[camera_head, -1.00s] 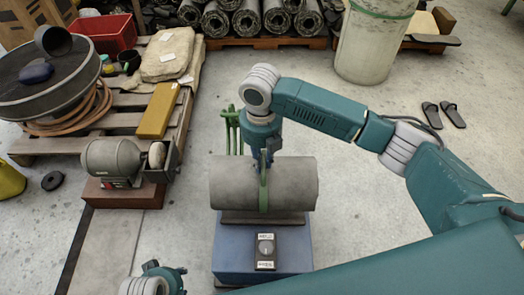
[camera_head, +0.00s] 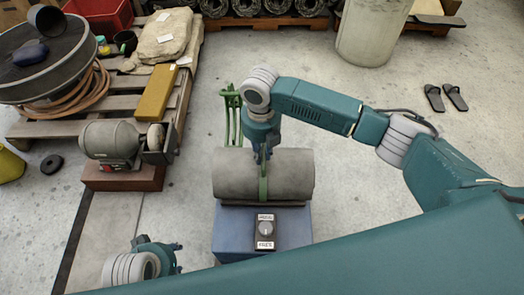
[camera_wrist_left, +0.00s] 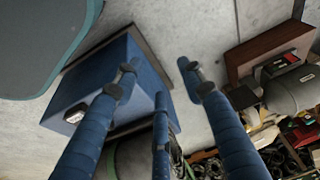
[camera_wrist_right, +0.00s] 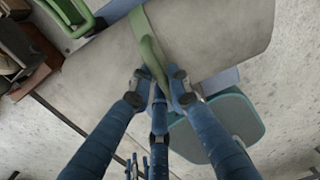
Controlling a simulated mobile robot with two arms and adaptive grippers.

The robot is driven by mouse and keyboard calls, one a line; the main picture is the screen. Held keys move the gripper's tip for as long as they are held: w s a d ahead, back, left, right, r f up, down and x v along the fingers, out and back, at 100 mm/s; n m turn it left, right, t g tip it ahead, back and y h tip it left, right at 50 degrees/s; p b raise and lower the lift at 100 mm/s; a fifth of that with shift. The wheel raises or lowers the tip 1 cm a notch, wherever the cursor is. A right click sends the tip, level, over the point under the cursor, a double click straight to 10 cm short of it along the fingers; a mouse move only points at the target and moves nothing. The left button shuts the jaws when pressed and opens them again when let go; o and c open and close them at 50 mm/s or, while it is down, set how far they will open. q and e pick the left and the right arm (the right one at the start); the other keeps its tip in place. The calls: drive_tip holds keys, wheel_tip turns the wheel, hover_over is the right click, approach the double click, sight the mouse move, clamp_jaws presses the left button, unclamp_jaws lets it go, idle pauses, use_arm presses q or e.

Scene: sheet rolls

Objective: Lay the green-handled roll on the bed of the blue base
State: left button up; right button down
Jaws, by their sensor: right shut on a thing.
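The grey roll (camera_head: 225,175) lies crosswise over the dark bed (camera_head: 240,203) of the blue base (camera_head: 292,222). I cannot tell whether it touches the bed. Its green handle (camera_head: 263,185) runs around its middle; it also shows in the right wrist view (camera_wrist_right: 148,45). My right gripper (camera_head: 263,157) is shut on this handle, from above the roll. My left gripper (camera_head: 176,256) is open and empty, to the left of the base and low in the head view. In the left wrist view the blue base (camera_wrist_left: 90,85) is beside its spread fingers.
A green frame (camera_head: 232,112) stands just behind the roll. A grey motor (camera_head: 108,139) on a red-brown block stands left. A loaded pallet (camera_head: 60,130) is beyond. The floor to the right is mostly clear.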

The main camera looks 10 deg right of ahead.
drive_tip(key=shift+w+a+r, duration=0.1)
drive_tip(key=shift+w+r, duration=0.05)
drive_tip(key=c, duration=1.9)
unclamp_jaws()
drive_tip(key=shift+f, duration=0.25)
drive_tip(key=shift+o, duration=1.3)
drive_tip(key=shift+s, duration=0.2)
use_arm(q)
drive_tip(key=shift+s+f, duration=0.1)
use_arm(e)
drive_tip(key=shift+r, duration=0.25)
use_arm(q)
wheel_tip(320, 180, down, 10)
drive_tip(key=s+p, duration=0.1)
drive_tip(key=p, duration=0.1)
drive_tip(key=shift+s+g+p, duration=0.2)
drive_tip(key=shift+g+p, duration=0.1)
drive_tip(key=shift+p, duration=0.1)
use_arm(e)
wheel_tip(320, 180, up, 12)
use_arm(q)
drive_tip(key=shift+r, duration=0.2)
use_arm(e)
drive_tip(key=shift+f, duration=0.1)
